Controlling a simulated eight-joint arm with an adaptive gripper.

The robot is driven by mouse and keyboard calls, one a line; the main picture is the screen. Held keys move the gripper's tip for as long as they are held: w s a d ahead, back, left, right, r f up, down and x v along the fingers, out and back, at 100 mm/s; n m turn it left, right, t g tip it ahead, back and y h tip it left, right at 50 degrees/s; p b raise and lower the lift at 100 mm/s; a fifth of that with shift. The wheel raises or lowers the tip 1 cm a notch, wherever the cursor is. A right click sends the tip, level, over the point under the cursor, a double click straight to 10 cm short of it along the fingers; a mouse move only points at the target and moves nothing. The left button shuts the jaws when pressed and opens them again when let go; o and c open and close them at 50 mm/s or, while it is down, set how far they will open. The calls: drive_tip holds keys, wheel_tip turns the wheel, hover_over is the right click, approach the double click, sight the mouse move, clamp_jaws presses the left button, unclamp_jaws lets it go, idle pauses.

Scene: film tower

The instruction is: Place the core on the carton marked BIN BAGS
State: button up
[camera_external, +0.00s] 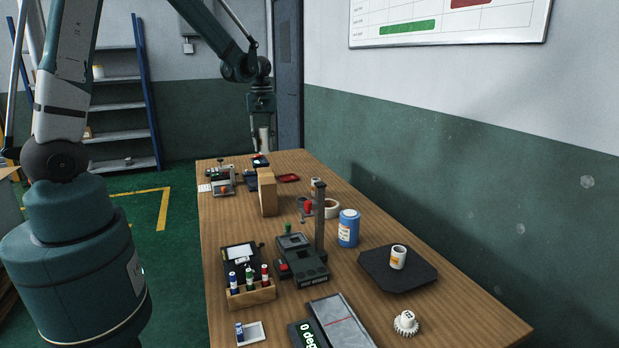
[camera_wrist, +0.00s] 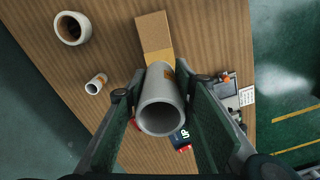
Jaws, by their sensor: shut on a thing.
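My gripper (camera_external: 262,118) is high above the far end of the table, pointing down. It is shut on a pale grey core (camera_wrist: 160,112), a hollow tube whose near open end faces the wrist camera. The core also hangs below the gripper in the external view (camera_external: 264,140), clear of the table. A brown carton (camera_external: 267,194) stands upright on the table, nearer the external camera than the gripper. In the wrist view the carton (camera_wrist: 153,32) is just above the core, which overlaps its lower end. No BIN BAGS marking is readable.
A pale roll (camera_wrist: 72,28) and a small labelled tube (camera_wrist: 96,84) lie to one side of the carton. A grey device (camera_wrist: 232,92) is on the other side. A dark post (camera_external: 319,215), blue tub (camera_external: 348,228) and black plate (camera_external: 385,275) stand nearer the external camera.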

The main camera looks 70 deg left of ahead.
drive_tip(key=shift+w+a+r, duration=0.1)
drive_tip(key=shift+a+r, duration=0.1)
drive_tip(key=shift+a, duration=0.1)
drive_tip(key=shift+f, duration=0.1)
hover_over(266, 175)
drive_tip(key=shift+f, duration=2.85)
drive_tip(key=shift+f, duration=0.15)
drive_tip(key=shift+f, duration=1.95)
drive_tip(key=shift+f, duration=0.1)
drive_tip(key=o, duration=0.9)
